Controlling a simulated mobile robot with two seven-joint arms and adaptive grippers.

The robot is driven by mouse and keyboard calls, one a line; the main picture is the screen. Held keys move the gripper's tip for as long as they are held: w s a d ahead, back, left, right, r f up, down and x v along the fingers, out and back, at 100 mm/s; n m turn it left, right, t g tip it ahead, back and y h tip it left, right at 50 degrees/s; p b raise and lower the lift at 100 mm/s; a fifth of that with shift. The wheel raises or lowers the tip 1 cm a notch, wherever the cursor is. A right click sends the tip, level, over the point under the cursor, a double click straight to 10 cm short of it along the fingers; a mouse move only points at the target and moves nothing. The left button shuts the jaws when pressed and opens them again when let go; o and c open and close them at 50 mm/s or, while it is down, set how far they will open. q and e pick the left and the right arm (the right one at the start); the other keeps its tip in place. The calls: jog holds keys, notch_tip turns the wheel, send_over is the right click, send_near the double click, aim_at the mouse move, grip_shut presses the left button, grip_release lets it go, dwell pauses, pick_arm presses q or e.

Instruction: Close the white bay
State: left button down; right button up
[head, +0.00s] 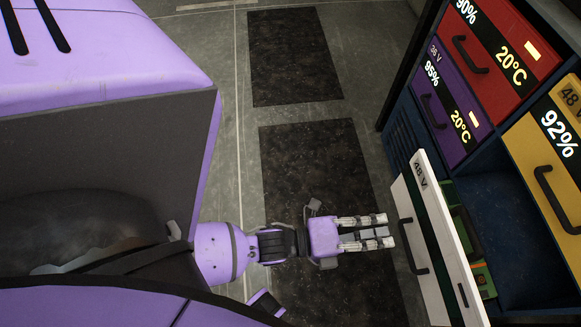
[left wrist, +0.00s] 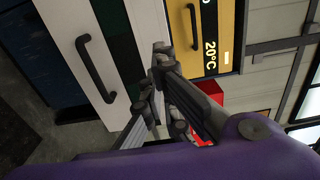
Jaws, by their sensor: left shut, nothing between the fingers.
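The white bay (head: 441,235) stands pulled out from the cabinet on the right of the head view. Its white front carries a black handle and a 48 V label, and green parts show behind it. In the left wrist view the white front (left wrist: 68,22) and its handle (left wrist: 96,68) are at upper left. My left gripper (head: 386,231) is shut and empty, just left of the white front; it also shows in the left wrist view (left wrist: 161,62). I cannot tell whether the fingertips touch the front. My right gripper is not in view.
The cabinet also has a purple bay (head: 447,118), a red bay (head: 500,73) and a yellow bay (head: 522,139). A dark blue opening (head: 510,215) lies behind the white bay. Dark floor mats (head: 310,160) lie on the grey floor, with free room left of the cabinet.

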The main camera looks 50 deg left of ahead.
aim_at(442, 222)
pick_arm(q)
jog(key=x, duration=1.2)
jog(key=shift+w+d+p, duration=0.1)
jog(key=shift+d+p, duration=0.05)
jog(key=shift+p, duration=0.25)
